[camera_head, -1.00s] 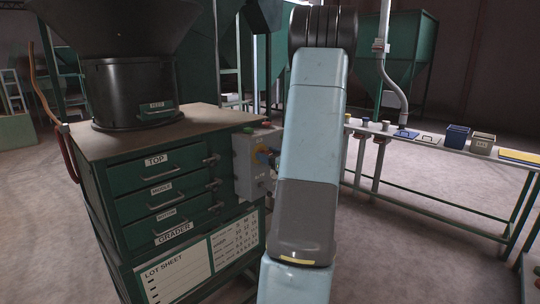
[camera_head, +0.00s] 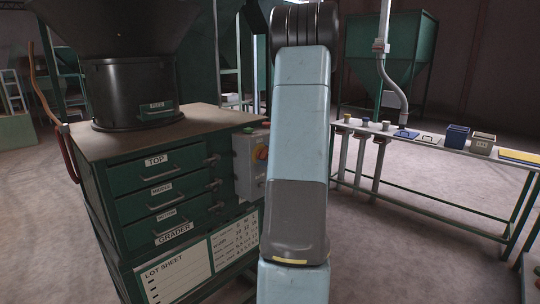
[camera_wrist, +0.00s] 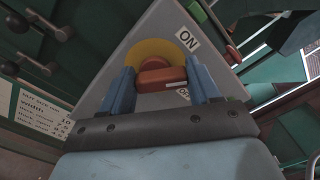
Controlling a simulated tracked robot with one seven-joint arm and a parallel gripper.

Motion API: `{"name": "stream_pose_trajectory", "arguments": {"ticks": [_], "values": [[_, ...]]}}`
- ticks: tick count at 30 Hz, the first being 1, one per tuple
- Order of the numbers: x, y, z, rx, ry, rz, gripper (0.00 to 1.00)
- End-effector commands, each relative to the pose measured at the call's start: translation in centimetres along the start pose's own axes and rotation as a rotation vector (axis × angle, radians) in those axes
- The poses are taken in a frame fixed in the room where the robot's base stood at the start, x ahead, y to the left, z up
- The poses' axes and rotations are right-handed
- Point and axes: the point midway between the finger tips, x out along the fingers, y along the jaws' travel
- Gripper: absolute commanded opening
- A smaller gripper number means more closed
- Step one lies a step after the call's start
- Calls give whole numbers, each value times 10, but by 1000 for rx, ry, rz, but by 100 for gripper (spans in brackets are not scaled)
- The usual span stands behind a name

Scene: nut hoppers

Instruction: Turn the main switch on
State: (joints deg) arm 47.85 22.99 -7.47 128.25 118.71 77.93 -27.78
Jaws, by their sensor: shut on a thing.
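The main switch is a red handle (camera_wrist: 162,76) on a yellow round plate (camera_wrist: 150,50), on the face of a grey switch box (camera_wrist: 118,78). In the wrist view, my gripper (camera_wrist: 163,82) has its two blue fingers on either side of the handle and is shut on it. An ON label (camera_wrist: 187,39) is beside the yellow plate, and another label (camera_wrist: 183,93) is partly covered near a finger. In the head view, the box (camera_head: 243,170) is on the grader's right side; my arm hides the gripper and part of the switch.
The green grader cabinet (camera_head: 130,185) has several drawers and a lot sheet (camera_head: 180,272). A green button (camera_head: 248,130) and a red button (camera_head: 266,124) are on top of the box. A bench (camera_head: 430,147) with small containers stands at right; open floor lies between.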

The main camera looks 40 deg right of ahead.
Motion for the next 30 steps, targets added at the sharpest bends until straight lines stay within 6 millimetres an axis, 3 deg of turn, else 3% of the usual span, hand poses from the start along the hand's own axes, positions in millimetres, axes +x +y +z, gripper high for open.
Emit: {"name": "stream_pose_trajectory", "arguments": {"ticks": [15,30], "values": [[1,7,3,-443,-2,3,31],[1,10,3,-626,-3,6,31]]}}
